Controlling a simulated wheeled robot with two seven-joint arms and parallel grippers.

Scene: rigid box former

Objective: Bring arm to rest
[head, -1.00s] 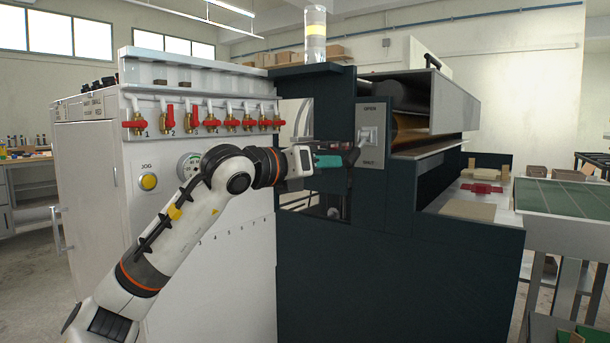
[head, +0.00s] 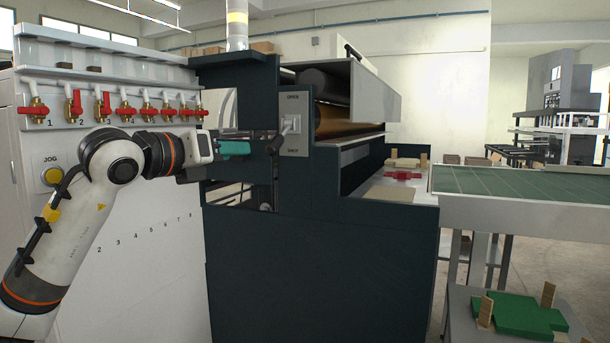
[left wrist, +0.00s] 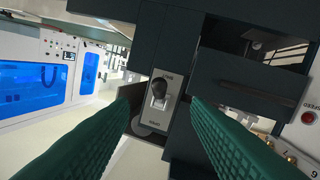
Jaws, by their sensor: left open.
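My left gripper (head: 262,146) has teal finger pads and is in front of the dark machine, left of a grey switch plate (head: 293,146). A lever (head: 287,125) sticks out of the plate. The plate has a word above and below the lever, the upper one reading OPEN. In the left wrist view, my left gripper (left wrist: 162,100) has its two fingers wide apart with nothing held. The lever's dark knob (left wrist: 158,88) shows beyond and between the fingertips, apart from them. My right gripper is in neither view.
A white cabinet (head: 130,215) with red-handled valves (head: 103,103) and a yellow JOG button (head: 52,176) stands at left. The machine's rollers (head: 340,120) and a green-topped table (head: 520,184) are at right. A low stand with a green block (head: 517,314) is at lower right.

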